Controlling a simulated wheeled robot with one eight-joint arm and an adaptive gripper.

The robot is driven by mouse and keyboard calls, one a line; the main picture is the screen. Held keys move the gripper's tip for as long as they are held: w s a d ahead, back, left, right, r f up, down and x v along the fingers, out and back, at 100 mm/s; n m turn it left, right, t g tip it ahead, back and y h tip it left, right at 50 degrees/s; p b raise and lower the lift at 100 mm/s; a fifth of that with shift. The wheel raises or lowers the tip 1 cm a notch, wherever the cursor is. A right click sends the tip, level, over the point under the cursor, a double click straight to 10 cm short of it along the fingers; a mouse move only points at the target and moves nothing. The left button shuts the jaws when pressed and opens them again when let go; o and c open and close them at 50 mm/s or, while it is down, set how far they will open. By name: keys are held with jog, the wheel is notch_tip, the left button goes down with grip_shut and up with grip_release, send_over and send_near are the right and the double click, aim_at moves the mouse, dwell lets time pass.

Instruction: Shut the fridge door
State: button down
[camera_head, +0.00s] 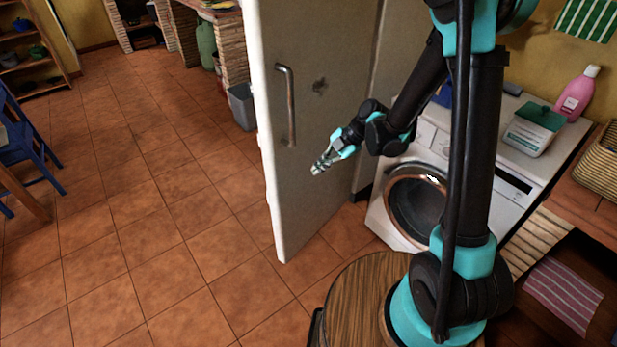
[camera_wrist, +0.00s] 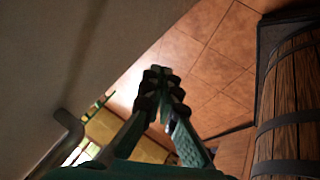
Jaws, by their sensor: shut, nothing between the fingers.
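The fridge door (camera_head: 325,60) is a tall pale panel that stands swung out into the room, with its outer face toward me. A vertical metal bar handle (camera_head: 288,105) is on its left side. My gripper (camera_head: 319,168) is shut and empty in front of the door's outer face, to the right of and below the handle. I cannot tell whether it touches the door. In the wrist view, the shut fingers (camera_wrist: 160,78) point over the floor, with the door (camera_wrist: 70,50) at upper left and the handle (camera_wrist: 62,135) at lower left. The fridge's inside is hidden.
A white washing machine (camera_head: 392,215) stands right of the door, with a pink bottle (camera_head: 576,95) and a green-lidded box (camera_head: 533,130) on top. A grey bin (camera_head: 242,106) is behind the door's left edge. The tiled floor (camera_head: 150,220) at left is clear.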

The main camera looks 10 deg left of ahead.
send_near(284, 186)
notch_tip(284, 186, down, 5)
jog(key=s, duration=0.2)
jog(key=shift+w+a+r, duration=0.2)
jog(key=shift+w+a, duration=0.2)
jog(key=shift+a, duration=0.25)
jog(key=shift+w+a+r, duration=0.2)
jog(key=shift+w+a, duration=0.2)
jog(key=shift+a, duration=0.25)
jog(key=shift+a, duration=0.1)
